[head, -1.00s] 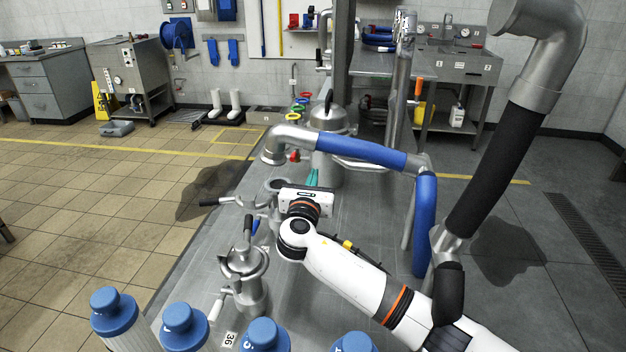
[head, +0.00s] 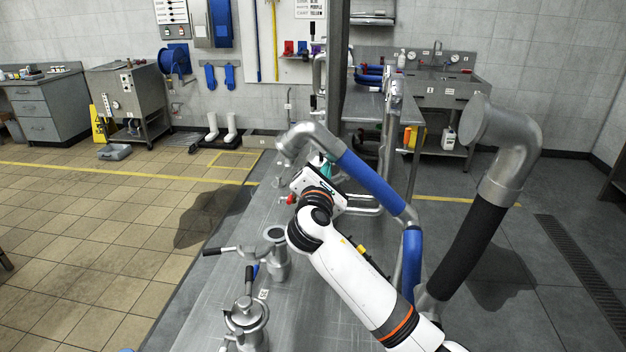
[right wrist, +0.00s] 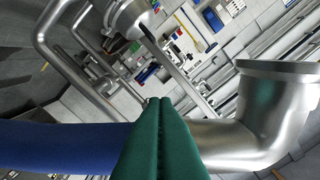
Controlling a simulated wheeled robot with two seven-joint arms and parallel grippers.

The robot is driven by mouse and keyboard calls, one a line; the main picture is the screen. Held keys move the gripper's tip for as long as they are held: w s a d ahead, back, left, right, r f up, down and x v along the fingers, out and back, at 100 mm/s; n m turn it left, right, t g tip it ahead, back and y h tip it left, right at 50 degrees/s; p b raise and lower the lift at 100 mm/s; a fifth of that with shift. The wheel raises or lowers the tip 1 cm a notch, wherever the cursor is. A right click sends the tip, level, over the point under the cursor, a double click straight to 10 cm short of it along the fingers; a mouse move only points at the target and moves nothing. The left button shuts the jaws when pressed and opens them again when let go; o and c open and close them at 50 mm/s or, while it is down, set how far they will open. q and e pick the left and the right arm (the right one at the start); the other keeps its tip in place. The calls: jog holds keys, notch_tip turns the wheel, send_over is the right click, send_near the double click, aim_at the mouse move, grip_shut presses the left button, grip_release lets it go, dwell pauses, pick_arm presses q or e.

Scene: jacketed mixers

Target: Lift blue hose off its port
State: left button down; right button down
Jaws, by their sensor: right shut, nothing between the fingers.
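The blue hose (head: 368,184) slopes from upper left to lower right in the head view. Its steel elbow end (head: 305,136) is at the upper left, and I cannot tell whether it touches a port. My right gripper (head: 326,170) is just beside the hose near the elbow; its teal fingertips are partly hidden. In the right wrist view the green fingers (right wrist: 158,130) are shut together with nothing between them. The blue hose (right wrist: 60,146) and steel elbow (right wrist: 262,115) appear to either side of them. A steel port with a lever (head: 275,240) stands nearer on the bench.
A black hose with a steel elbow (head: 470,240) rises at the right. Another clamped port (head: 246,316) stands at the front of the steel bench (head: 310,310). A sink unit (head: 440,85) is at the back. The tiled floor (head: 90,240) at left is open.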

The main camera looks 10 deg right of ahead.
jog(key=s+d+r+m+p, duration=0.4)
jog(key=d+r+m, duration=0.4)
jog(key=d, duration=0.3)
jog(key=shift+s+r+m+p, duration=0.35)
jog(key=shift+r+m+p, duration=0.05)
jog(key=shift+r+p, duration=0.4)
